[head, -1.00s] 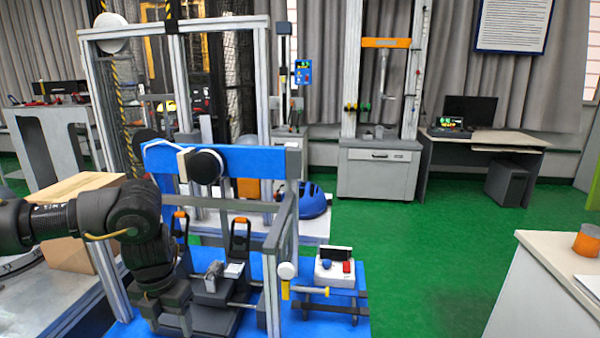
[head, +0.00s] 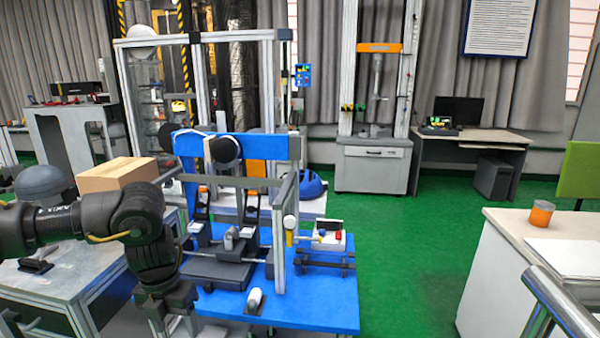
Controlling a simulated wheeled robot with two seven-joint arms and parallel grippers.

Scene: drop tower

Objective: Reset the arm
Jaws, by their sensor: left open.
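My left arm reaches in from the left, with its wrist bent down. My left gripper (head: 176,325) is at the bottom edge, left of the blue base plate (head: 325,315); its jaws are open, with nothing seen between them. The test rig stands beyond it, with a blue crossbeam (head: 268,147) carrying black round discs (head: 224,150). On the base are a dark flat block (head: 217,272) and a small white-and-black device (head: 254,298). My right gripper is not in view.
A cardboard box (head: 118,174) and a grey dome (head: 42,182) are on the left bench. A white table (head: 510,230) with an orange can (head: 541,213) and a metal rail (head: 560,305) are at right. Green floor (head: 400,260) between is clear.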

